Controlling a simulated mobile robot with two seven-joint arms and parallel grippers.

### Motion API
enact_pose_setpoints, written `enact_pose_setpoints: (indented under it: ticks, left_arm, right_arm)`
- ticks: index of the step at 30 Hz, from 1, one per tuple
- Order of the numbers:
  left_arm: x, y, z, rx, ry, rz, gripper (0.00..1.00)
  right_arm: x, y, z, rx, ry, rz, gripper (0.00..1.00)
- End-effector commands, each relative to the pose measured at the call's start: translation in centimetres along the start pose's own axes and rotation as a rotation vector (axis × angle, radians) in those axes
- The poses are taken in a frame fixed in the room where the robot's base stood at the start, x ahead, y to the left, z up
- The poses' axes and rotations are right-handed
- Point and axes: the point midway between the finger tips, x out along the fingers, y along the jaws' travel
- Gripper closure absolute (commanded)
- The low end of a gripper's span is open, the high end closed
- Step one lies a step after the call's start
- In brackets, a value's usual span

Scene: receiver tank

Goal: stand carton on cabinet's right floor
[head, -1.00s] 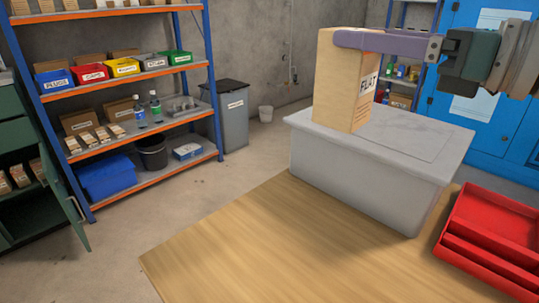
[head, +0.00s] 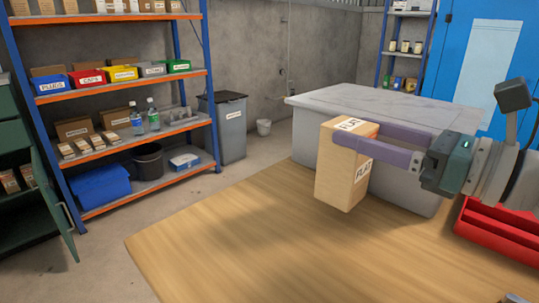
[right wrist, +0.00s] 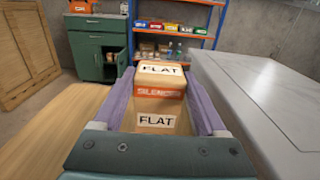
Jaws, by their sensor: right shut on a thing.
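A tan carton (head: 340,180) marked FLAT is upright between the purple fingers of my right gripper (head: 350,143), in front of the grey tank. It appears to hang just above the wooden table top, with a shadow to its left. In the right wrist view the carton (right wrist: 160,105) sits between both fingers, with an orange band and FLAT labels. The green cabinet (head: 15,105) is cut off at the left edge, its door (head: 55,205) open and small boxes inside. The cabinet also shows in the right wrist view (right wrist: 88,45), beyond the carton. My left gripper is out of view.
The lidded grey tank (head: 400,100) stands behind the carton. A red tray (head: 500,235) lies at the right. The wooden table top (head: 220,255) is clear at the left and front. Beyond it are shelving (head: 130,90) with bins and bottles, and a grey waste bin (head: 228,130).

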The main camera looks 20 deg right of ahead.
Motion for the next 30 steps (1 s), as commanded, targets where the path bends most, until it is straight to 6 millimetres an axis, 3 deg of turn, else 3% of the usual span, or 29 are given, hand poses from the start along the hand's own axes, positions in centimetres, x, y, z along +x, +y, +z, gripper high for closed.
enact_pose_setpoints:
  ticks: [1,5,17,18,24,30]
  left_arm:
    - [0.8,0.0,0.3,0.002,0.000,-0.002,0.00]
    - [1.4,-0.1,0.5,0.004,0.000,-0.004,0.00]
    - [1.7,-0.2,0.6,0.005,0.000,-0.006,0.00]
    - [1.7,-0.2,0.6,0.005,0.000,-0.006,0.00]
    - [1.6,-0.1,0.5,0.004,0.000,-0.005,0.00]
    - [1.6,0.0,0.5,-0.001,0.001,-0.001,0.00]
  right_arm:
    - [0.0,0.0,-1.4,0.005,-0.001,-0.003,1.00]
    - [0.0,0.0,-2.9,0.003,-0.001,-0.001,1.00]
    - [0.0,0.0,-3.4,0.001,0.000,0.000,1.00]
    - [0.0,0.0,-3.4,0.001,0.001,0.000,0.24]
    - [0.0,0.0,-3.3,0.001,0.001,0.000,0.02]
    - [0.0,0.0,-3.3,0.001,0.001,0.000,0.00]
